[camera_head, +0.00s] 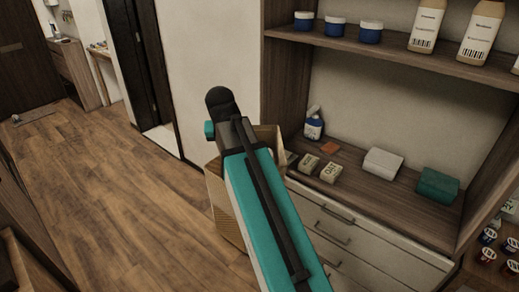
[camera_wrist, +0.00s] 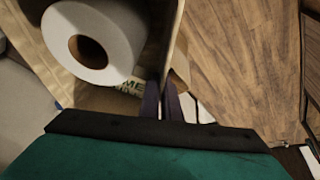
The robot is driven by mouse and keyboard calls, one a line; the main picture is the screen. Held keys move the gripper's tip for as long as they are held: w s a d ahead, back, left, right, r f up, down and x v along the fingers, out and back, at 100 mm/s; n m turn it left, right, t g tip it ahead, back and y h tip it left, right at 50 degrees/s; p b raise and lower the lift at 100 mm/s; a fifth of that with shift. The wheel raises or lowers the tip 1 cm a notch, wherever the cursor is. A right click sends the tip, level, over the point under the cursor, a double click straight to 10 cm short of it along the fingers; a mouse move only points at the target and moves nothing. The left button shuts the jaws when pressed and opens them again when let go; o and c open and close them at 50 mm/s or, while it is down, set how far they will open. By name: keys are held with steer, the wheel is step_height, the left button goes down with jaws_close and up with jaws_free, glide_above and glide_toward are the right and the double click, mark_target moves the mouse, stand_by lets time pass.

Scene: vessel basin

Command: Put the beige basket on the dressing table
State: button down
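The beige basket (camera_head: 222,205) shows in the head view behind my arm, beside the drawer unit and above the floor. In the wrist view the basket (camera_wrist: 160,50) is open towards the camera, with a white paper roll (camera_wrist: 88,46) and a printed pack (camera_wrist: 130,88) inside. My gripper (camera_wrist: 163,100) has its dark fingers close together at the basket's wall, seemingly pinching its rim. My arm hides the fingers in the head view.
The drawer unit (camera_head: 350,240) at right carries a spray bottle, small boxes and a green box (camera_head: 437,187), under a shelf with jars and bottles (camera_head: 427,24). A cabinet (camera_head: 72,72) stands at far left. Wooden floor (camera_head: 110,190) is clear at left.

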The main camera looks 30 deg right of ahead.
steer(key=w+a+r+n+y, duration=0.1)
steer(key=a+n, duration=0.1)
steer(key=a, duration=0.4)
steer(key=w+a+n+p, duration=0.1)
steer(key=w+a+n, duration=0.1)
steer(key=a, duration=0.5)
steer(key=shift+a+r+n+t+y, duration=0.15)
steer(key=shift+r+n+t+y, duration=0.15)
steer(key=shift+r+n+y, duration=0.1)
